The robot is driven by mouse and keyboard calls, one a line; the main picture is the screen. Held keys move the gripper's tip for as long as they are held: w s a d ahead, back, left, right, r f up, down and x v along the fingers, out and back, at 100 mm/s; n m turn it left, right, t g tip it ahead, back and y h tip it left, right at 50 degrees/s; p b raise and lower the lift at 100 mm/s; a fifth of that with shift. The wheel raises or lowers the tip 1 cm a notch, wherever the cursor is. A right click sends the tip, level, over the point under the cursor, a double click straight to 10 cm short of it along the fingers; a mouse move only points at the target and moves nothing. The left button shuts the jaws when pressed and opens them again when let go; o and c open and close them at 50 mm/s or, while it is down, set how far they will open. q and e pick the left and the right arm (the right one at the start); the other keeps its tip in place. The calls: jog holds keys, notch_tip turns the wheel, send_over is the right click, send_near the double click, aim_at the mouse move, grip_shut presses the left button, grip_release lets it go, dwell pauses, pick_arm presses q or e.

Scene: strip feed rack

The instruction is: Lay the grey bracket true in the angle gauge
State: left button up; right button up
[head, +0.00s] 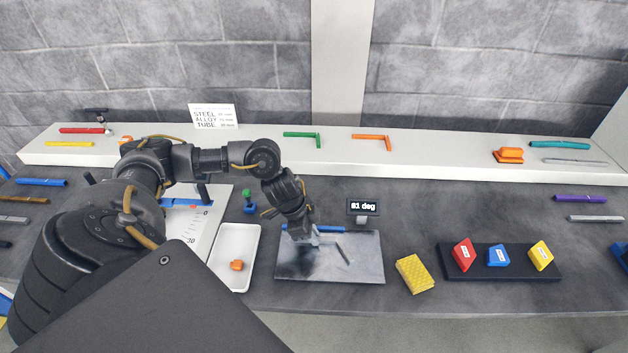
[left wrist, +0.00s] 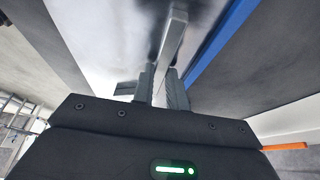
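The angle gauge (head: 365,268) is a grey plate with a blue fence (head: 330,228) along its far edge. Its small display (head: 362,207) reads 81 deg. My left gripper (head: 300,236) is low over the plate's far left part, close to the fence. In the left wrist view the gripper (left wrist: 162,88) has its fingers on either side of the grey bracket (left wrist: 175,35), a pale bar running beside the blue fence (left wrist: 220,42) at a slight angle. A dark strip (head: 342,253) lies slanted on the plate. My right gripper is not in view.
A white tray (head: 250,257) with an orange piece stands left of the gauge. A yellow block (head: 414,273) and a black rack (head: 513,272) with red, blue and yellow blocks stand to the right. A white shelf (head: 430,164) with coloured strips runs behind.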

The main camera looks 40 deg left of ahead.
pick_arm(q)
jog(key=o, duration=0.5)
jog(key=v, duration=1.1)
jog(key=shift+s+b, duration=0.1)
jog(key=shift+b, duration=0.25)
jog(key=shift+d, duration=0.1)
